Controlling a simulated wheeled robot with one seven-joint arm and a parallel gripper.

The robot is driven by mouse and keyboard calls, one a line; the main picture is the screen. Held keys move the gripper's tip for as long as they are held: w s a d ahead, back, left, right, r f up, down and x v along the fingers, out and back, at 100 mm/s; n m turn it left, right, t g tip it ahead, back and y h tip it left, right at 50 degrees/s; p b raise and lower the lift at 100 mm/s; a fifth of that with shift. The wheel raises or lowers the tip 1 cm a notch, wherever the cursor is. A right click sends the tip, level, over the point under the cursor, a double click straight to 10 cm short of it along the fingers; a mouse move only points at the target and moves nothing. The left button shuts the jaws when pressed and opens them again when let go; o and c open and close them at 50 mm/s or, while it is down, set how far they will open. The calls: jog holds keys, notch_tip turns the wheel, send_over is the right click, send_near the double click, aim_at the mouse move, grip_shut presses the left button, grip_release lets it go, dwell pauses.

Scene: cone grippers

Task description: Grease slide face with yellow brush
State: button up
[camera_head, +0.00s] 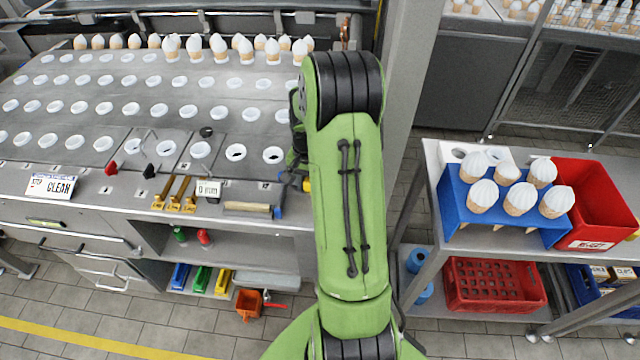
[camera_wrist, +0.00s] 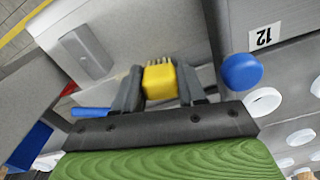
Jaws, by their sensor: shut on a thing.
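In the wrist view my gripper (camera_wrist: 160,88) is shut on the yellow brush (camera_wrist: 159,80). The brush is a small yellow block with pale bristles on its far edge, pointing away from my wrist. A grey metal surface lies beyond the bristles, and I cannot tell whether they touch it. In the head view my green arm hides most of the gripper; a bit of yellow (camera_head: 306,184) shows at the arm's left edge, beside the table's right end. Slide plates with a red knob (camera_head: 110,168) and a black knob (camera_head: 149,171) lie at the table's front. I cannot tell which surface is the slide face.
The metal table (camera_head: 60,90) holds rows of white-rimmed holes, with cones along the back. Brass parts (camera_head: 175,193) and a wooden-handled tool (camera_head: 247,207) lie on its front ledge. A grey post stands behind my arm. On the right, a shelf carries a blue cone rack (camera_head: 455,187) and red bin (camera_head: 594,195).

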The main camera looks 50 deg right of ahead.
jog(key=shift+a, duration=0.1)
notch_tip(320, 180, up, 6)
jog(key=p, duration=0.4)
jog(key=shift+p, duration=0.3)
notch_tip(320, 180, up, 3)
jog(key=shift+r+p, duration=0.1)
jog(key=shift+p, duration=1.1)
jog(key=shift+f, duration=0.2)
notch_tip(320, 180, down, 7)
jog(key=b, duration=0.6)
jog(key=shift+r, duration=0.1)
jog(key=shift+f+b, duration=0.75)
jog(key=shift+f, duration=0.3)
